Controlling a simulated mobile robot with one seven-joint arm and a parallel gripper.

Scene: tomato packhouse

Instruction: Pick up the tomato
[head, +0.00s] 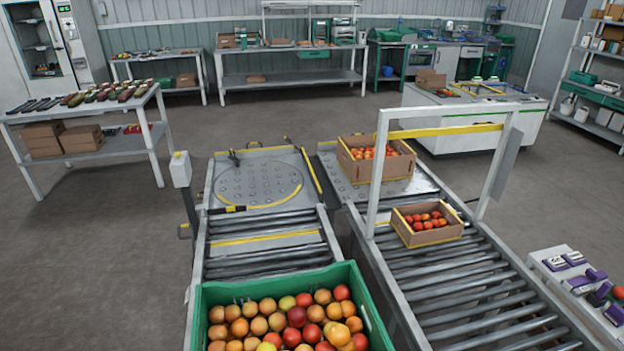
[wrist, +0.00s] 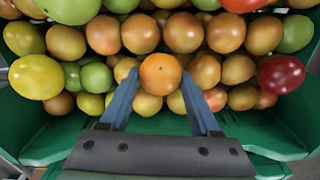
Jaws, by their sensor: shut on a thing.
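In the wrist view my gripper (wrist: 160,82) is shut on an orange tomato (wrist: 160,74), with one blue finger on each side of it. The tomato is at the near side of a heap of tomatoes in a green crate (wrist: 100,127). I cannot tell whether it is lifted clear of the heap. Around it lie orange, green, yellow and red tomatoes. In the head view the crate (head: 371,312) stands on the roller conveyor at the bottom, full of tomatoes (head: 267,305). My gripper does not show in the head view.
The crate's green wall is close below my fingers in the wrist view. A white table with purple devices (head: 575,285) stands at the right.

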